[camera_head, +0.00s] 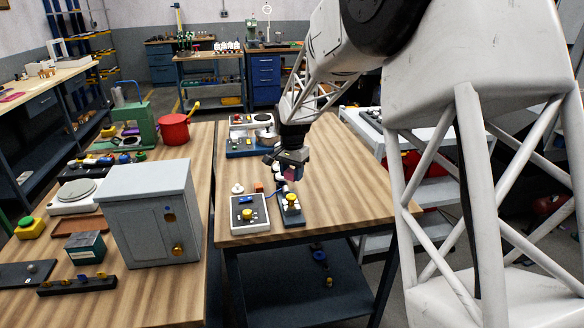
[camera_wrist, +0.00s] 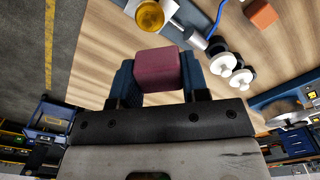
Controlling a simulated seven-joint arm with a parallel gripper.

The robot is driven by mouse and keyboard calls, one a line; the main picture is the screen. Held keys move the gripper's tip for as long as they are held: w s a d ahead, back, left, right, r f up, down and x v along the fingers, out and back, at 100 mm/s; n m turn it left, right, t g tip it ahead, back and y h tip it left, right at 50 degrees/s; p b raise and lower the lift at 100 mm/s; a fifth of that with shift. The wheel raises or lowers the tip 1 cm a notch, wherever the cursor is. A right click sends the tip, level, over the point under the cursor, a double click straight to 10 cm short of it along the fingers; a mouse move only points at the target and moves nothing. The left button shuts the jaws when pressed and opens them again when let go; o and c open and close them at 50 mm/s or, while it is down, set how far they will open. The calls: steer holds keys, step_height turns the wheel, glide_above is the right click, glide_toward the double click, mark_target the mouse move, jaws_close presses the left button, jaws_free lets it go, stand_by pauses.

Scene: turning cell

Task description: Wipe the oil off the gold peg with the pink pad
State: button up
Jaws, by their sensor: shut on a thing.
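My gripper (camera_head: 290,163) is shut on the pink pad (camera_head: 291,174), a small block held above the wooden table. In the wrist view, the pad (camera_wrist: 158,68) sits between the two blue fingers. A round gold top, seemingly the gold peg (camera_wrist: 149,14), shows at the upper edge of the wrist view, just beyond the pad and apart from it. In the head view, a gold piece (camera_head: 293,207) stands on a small dark block below and in front of my gripper. Oil on it is too small to make out.
A grey panel with a yellow knob (camera_head: 247,214) lies left of the dark block. An orange cube (camera_head: 259,187) and white knobs (camera_wrist: 222,63) are close by. A grey cabinet (camera_head: 150,215) stands on the left table. The table's right side is clear.

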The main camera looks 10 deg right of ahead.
mark_target(292, 195)
step_height(292, 195, down, 5)
steer(key=shift+s+a+f, duration=0.1)
steer(key=shift+s+f, duration=0.1)
steer(key=shift+s, duration=0.4)
steer(key=shift+s+a+f, duration=0.1)
steer(key=shift+s+f, duration=0.05)
steer(key=shift+s, duration=0.45)
steer(key=shift+c, duration=0.4)
steer(key=shift+s+a+r, duration=0.1)
steer(key=shift+s, duration=0.6)
steer(key=shift+w, duration=1.05)
steer(key=shift+w+d, duration=0.2)
steer(key=shift+w, duration=0.55)
steer(key=shift+w+d+r, duration=0.1)
steer(key=shift+w+r, duration=0.05)
steer(key=shift+r, duration=3.85)
